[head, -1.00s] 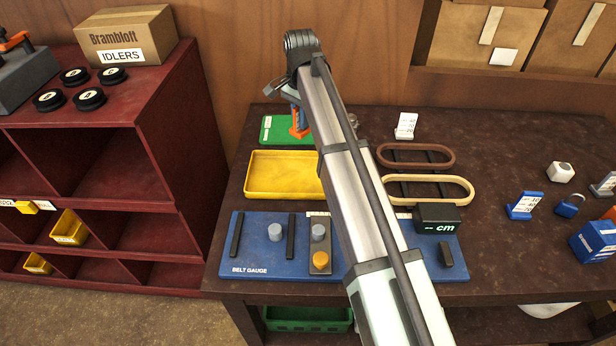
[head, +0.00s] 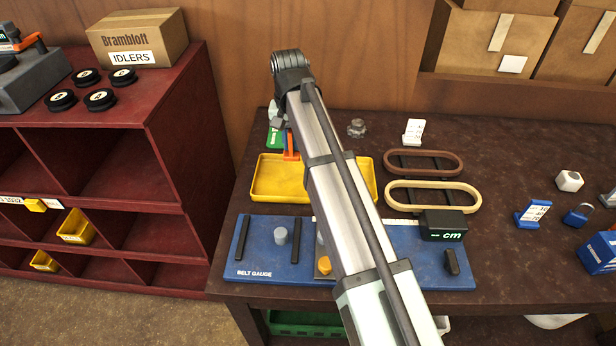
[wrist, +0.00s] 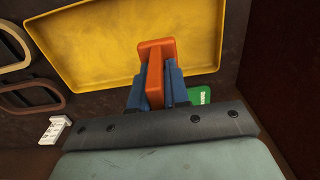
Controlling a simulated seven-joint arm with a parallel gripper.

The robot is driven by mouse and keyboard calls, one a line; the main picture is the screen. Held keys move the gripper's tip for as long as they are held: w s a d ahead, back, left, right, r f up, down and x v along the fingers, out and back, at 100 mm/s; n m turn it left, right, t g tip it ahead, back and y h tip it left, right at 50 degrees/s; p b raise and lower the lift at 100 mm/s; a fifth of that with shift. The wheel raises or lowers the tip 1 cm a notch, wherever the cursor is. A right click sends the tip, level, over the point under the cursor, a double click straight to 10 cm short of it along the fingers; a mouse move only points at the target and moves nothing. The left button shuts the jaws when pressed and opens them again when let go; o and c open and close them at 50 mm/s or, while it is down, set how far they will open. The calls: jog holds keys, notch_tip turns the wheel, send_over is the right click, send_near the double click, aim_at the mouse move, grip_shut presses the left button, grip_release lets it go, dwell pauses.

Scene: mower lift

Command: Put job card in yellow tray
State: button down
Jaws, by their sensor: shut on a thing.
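The yellow tray (head: 262,192) lies on the bench behind the blue gauge board, partly covered by my arm. It fills the top of the wrist view (wrist: 95,55). My gripper (wrist: 158,92) has blue fingers shut on an orange piece with a wide end (wrist: 155,52). In the head view this orange piece (head: 291,146) shows at the tray's back edge; its height above the tray is unclear. A flat green thing with a white label (head: 276,137) is behind the tray, mostly hidden. I cannot tell which of these is the job card.
The blue belt gauge board (head: 260,262) is in front of the tray. Two belt loops, brown (head: 425,154) and cream (head: 433,185), lie to its right. A white stand (head: 413,131) is behind them. A red shelf unit (head: 175,130) stands left of the bench.

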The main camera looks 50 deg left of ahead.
notch_tip(320, 180, down, 10)
jog(key=shift+r, duration=0.15)
dwell(0.4)
jog(key=c, duration=1.1)
grip_release()
notch_tip(320, 180, up, 12)
